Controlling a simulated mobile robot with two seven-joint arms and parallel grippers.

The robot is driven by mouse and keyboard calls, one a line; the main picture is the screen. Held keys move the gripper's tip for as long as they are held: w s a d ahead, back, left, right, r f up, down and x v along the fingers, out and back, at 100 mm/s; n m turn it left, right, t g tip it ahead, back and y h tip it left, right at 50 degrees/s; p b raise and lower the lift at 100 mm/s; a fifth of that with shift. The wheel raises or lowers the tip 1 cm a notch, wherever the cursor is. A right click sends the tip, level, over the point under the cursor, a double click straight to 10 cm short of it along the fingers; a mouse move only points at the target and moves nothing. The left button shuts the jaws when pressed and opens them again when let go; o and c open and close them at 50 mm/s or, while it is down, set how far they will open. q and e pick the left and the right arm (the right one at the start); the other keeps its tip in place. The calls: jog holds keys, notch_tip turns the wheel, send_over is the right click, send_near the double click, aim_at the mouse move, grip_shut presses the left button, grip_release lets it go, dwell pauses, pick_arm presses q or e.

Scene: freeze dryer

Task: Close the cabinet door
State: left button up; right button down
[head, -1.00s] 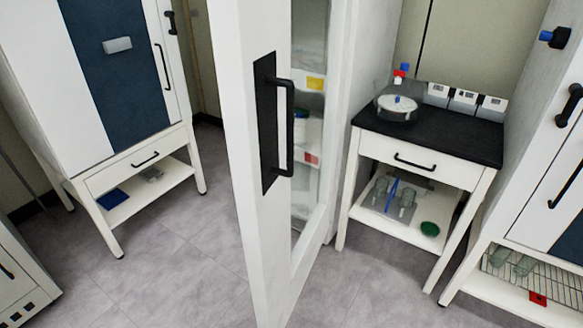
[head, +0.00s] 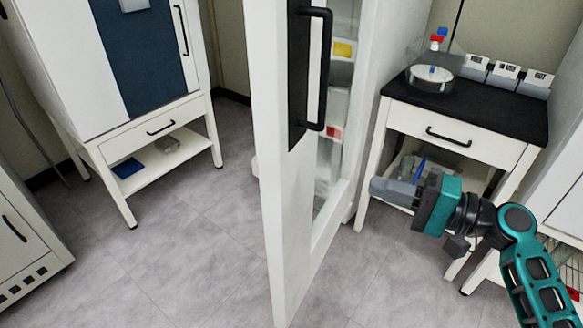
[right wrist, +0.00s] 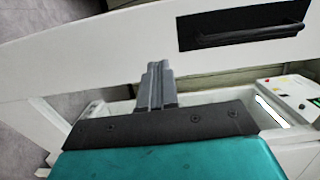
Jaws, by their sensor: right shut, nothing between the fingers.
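The white cabinet door (head: 267,160) stands open, edge toward me, in the middle of the head view. It has a black handle (head: 318,70) on a black plate. Behind it the cabinet's shelves with boxes show through the gap. My right gripper (head: 378,188) is shut and empty, to the right of the door and below the handle, pointing left toward it. In the right wrist view the door (right wrist: 120,60) and its handle (right wrist: 250,36) lie beyond my shut fingers (right wrist: 156,72). I cannot tell whether they touch the door. My left gripper is not in view.
A small table with a black top (head: 470,110) and drawer stands right of the cabinet, behind my right arm. A white and blue cabinet (head: 140,60) stands at the left. Another low unit (head: 25,235) is at the lower left. The grey floor (head: 200,250) left of the door is clear.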

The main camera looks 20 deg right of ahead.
aim_at(294, 158)
jog(key=x, duration=0.9)
jog(key=p+x, duration=0.1)
jog(key=x, duration=0.4)
jog(key=shift+r, duration=0.3)
jog(key=shift+a, duration=0.1)
